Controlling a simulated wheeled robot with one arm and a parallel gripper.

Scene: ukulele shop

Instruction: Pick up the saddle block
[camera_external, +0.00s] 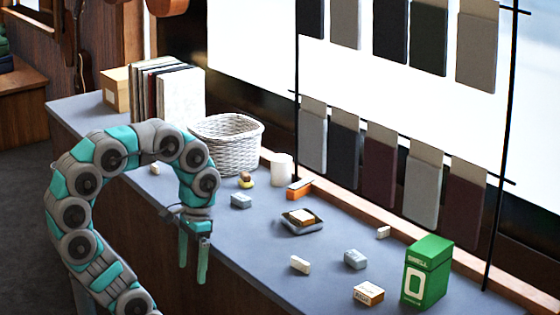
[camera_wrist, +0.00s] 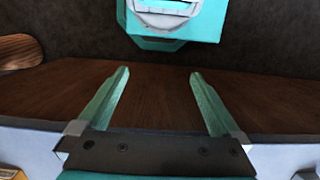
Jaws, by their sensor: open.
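I cannot tell for certain which small block is the saddle block. Cream blocks lie on the grey-blue counter: one (camera_external: 300,264) front centre, one (camera_external: 383,232) near the back edge and one (camera_external: 155,169) at the far left. Two grey-blue blocks, one in the middle (camera_external: 241,201) and one at right (camera_external: 356,259), lie there too. My gripper (camera_external: 193,262) hangs pointing down at the counter's front edge, left of the blocks, open and empty. In the wrist view its two teal fingers (camera_wrist: 158,76) stand apart, with only the dark wood counter front between them.
A white basket (camera_external: 227,145), white cup (camera_external: 281,169), orange box (camera_external: 299,188), green box (camera_external: 427,270) and small labelled box (camera_external: 368,293) stand on the counter (camera_external: 240,245). Pouches hang behind. Bare counter lies right of my gripper.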

